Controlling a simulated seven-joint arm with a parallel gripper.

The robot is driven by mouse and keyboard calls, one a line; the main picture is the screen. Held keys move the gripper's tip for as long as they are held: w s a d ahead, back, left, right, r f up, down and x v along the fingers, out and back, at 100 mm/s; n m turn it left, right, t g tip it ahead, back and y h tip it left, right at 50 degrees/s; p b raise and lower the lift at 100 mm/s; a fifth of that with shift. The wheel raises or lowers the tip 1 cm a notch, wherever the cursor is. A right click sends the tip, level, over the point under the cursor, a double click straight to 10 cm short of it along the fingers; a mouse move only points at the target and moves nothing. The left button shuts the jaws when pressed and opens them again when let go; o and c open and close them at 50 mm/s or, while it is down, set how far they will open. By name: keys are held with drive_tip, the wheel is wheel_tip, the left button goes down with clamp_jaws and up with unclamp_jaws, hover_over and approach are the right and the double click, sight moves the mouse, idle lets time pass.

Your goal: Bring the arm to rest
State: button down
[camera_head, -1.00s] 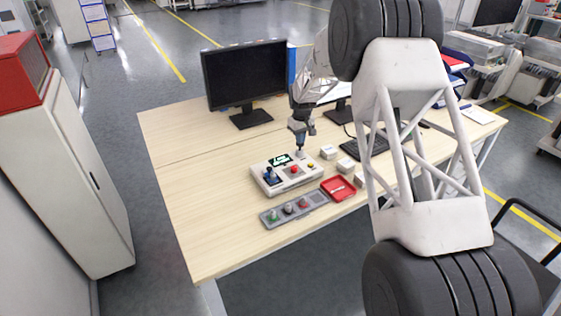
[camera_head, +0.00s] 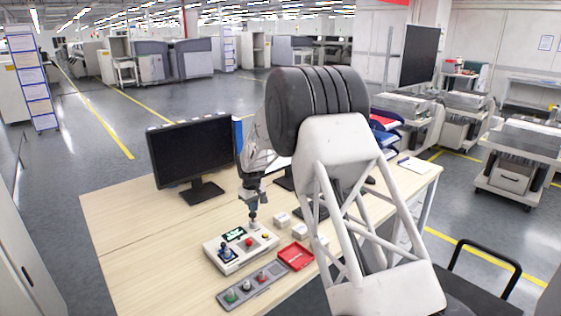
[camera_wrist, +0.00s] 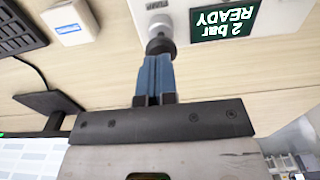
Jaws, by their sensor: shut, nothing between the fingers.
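My gripper (camera_head: 252,212) is low over the back of the white control box (camera_head: 215,263) on the table. In the wrist view its blue fingers (camera_wrist: 155,62) are together with nothing between them. Their tips point at a dark, round-topped knob (camera_wrist: 160,42) on the box; whether they touch it I cannot tell. The box carries a small display (camera_head: 235,234), which reads "2 bar READY" in the wrist view (camera_wrist: 225,20). It also has a blue-based lever (camera_head: 225,252), a red button (camera_head: 248,242) and a yellow button (camera_head: 265,236).
A red tray (camera_head: 296,257), a grey button strip (camera_head: 240,297) and several small white blocks (camera_head: 281,219) lie around the box. A monitor (camera_head: 192,150) stands behind, left of my arm. The wooden table (camera_head: 125,230) is clear on its left side.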

drive_tip(key=s+d+r+m+t, duration=0.1)
drive_tip(key=s+d+r+m, duration=0.3)
drive_tip(key=s+d+r, duration=2)
drive_tip(key=s+d+m, duration=0.2)
drive_tip(key=s+d, duration=0.4)
drive_tip(key=s, duration=1.3)
drive_tip(key=s+d+m+t, duration=0.1)
drive_tip(key=s+d+m, duration=0.2)
drive_tip(key=s, duration=1.5)
drive_tip(key=d, duration=0.3)
drive_tip(key=shift+s+t, duration=0.3)
drive_tip(key=shift+s, duration=0.1)
